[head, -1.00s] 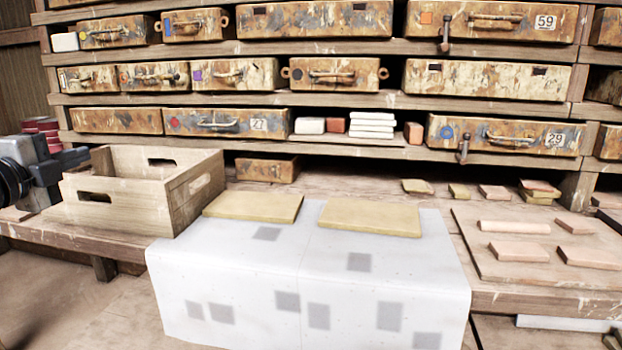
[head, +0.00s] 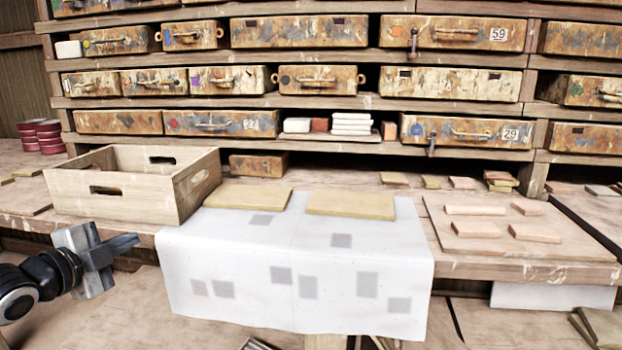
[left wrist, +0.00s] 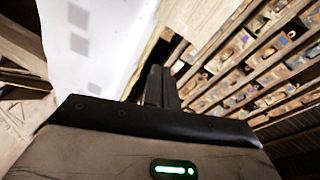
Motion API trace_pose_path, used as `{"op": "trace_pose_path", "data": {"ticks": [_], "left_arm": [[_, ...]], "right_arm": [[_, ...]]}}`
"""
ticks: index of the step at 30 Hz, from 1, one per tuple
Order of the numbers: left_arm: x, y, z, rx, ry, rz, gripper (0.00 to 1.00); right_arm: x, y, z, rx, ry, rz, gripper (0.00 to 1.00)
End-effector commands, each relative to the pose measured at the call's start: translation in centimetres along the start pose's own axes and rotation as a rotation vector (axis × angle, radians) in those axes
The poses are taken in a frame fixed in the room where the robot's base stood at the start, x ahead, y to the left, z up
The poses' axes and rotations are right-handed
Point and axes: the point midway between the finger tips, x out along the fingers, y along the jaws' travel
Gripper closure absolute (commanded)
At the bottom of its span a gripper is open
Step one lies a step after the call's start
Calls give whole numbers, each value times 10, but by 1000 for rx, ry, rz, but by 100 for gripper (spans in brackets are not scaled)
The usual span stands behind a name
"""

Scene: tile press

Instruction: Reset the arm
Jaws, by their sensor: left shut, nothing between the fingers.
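My left gripper (head: 128,243) is at the left of the head view, in front of the bench edge and below the wooden crate. Its fingers are shut with nothing between them, and it points to the right. In the left wrist view the closed fingers (left wrist: 158,88) show as a dark pair, with the white cloth (left wrist: 108,40) to their left. My right gripper is not in view.
The wooden crate (head: 125,205) stands on the bench, left of the white cloth (head: 300,265). Two yellowish slabs (head: 350,204) lie at the cloth's back. A board (head: 465,240) with pinkish tiles is at right. Shelves of worn drawers (head: 300,31) stand behind.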

Motion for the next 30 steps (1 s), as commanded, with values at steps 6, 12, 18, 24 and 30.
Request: {"op": "trace_pose_path", "data": {"ticks": [6, 12, 18, 24, 30], "left_arm": [[-8, 127, -66, -345, 45, 160, 100], [-69, 237, -144, -835, -47, 278, 100], [-135, 285, -184, -1219, -249, 287, 100], [-161, 298, -191, -1352, -354, 266, 100], [-161, 298, -191, -1352, -354, 266, 100]], "right_arm": [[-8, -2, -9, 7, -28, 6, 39], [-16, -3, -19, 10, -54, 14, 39], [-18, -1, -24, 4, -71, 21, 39], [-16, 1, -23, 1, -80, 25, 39], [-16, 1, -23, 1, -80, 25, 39]]}}
